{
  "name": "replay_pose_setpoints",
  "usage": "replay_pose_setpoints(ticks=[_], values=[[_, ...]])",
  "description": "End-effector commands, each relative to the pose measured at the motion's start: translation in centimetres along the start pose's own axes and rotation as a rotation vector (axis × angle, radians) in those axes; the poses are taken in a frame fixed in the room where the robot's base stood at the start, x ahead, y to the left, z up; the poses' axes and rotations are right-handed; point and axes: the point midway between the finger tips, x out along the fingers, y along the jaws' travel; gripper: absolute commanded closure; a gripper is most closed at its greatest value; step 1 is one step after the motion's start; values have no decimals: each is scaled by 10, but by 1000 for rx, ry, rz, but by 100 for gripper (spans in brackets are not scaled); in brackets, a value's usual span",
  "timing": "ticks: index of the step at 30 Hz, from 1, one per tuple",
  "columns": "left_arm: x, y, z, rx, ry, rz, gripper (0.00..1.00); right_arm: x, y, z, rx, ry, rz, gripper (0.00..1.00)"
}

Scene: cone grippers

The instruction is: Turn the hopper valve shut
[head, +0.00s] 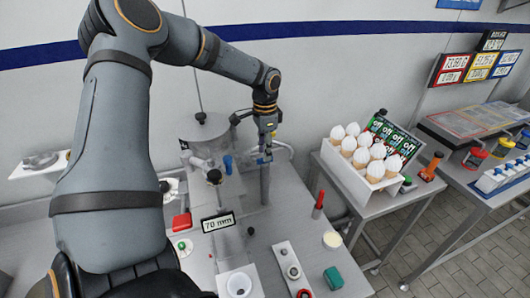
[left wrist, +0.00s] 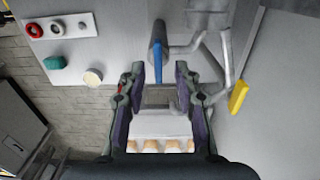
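The metal hopper (head: 203,128) stands at the back of the steel table. A blue lever (head: 228,165) shows beside its lower part; I take it to be the valve handle. My left gripper (head: 265,152) is to the right of the blue lever, near a curved metal pipe. In the left wrist view my left gripper (left wrist: 160,72) is open, its two fingers apart. A blue lever (left wrist: 157,52) shows lengthwise in line with the gap between the fingertips; I cannot tell whether it touches them. My right gripper is not in view.
A white rack (head: 362,178) of several white-topped cones stands on a side table at right. On the main table are a "70 mm" sign (head: 218,222), a red-capped post (head: 319,203), a button panel (head: 290,268) and a green block (head: 333,278).

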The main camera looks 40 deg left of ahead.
Motion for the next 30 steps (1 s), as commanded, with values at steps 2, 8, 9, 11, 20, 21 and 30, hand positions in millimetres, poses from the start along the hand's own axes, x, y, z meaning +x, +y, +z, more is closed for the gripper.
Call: replay_pose_setpoints(ticks=[2, 8, 9, 11, 20, 21, 30], values=[[10, 0, 0, 0, -3, 1, 68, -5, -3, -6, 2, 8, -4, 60], [25, 0, 0, 0, 0, -1, 68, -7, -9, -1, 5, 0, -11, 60], [26, 0, 0, 0, 0, -1, 68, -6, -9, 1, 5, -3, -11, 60], [26, 0, 0, 0, 0, -1, 68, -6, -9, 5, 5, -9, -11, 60], [25, 0, 0, 0, 1, -1, 92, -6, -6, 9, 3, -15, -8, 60], [25, 0, 0, 0, 1, -1, 98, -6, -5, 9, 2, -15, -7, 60], [25, 0, 0, 4, 1, -1, 100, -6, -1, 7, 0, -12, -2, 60]])
